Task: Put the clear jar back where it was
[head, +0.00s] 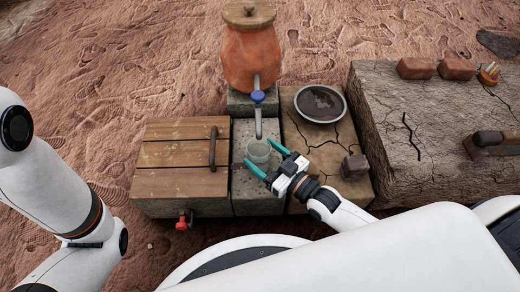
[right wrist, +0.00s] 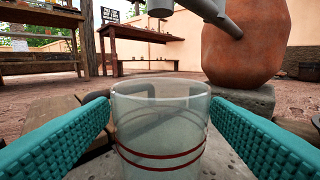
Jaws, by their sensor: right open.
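The clear jar (head: 258,150) stands upright on the grey stone block below the spout of the clay pot. In the right wrist view the jar (right wrist: 160,130) is see-through with red bands around it and fills the middle. My right gripper (head: 259,153) is open, its teal fingers on either side of the jar. Whether the fingers touch the glass, I cannot tell. My left arm shows at the left of the head view, but its gripper is out of frame.
The orange clay pot (head: 250,58) with a blue-handled tap (head: 258,97) stands behind the jar. A wooden-lidded box (head: 180,155) is to the left. A dark round dish (head: 320,103) and a small stone block (head: 355,166) lie on the cracked slab to the right.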

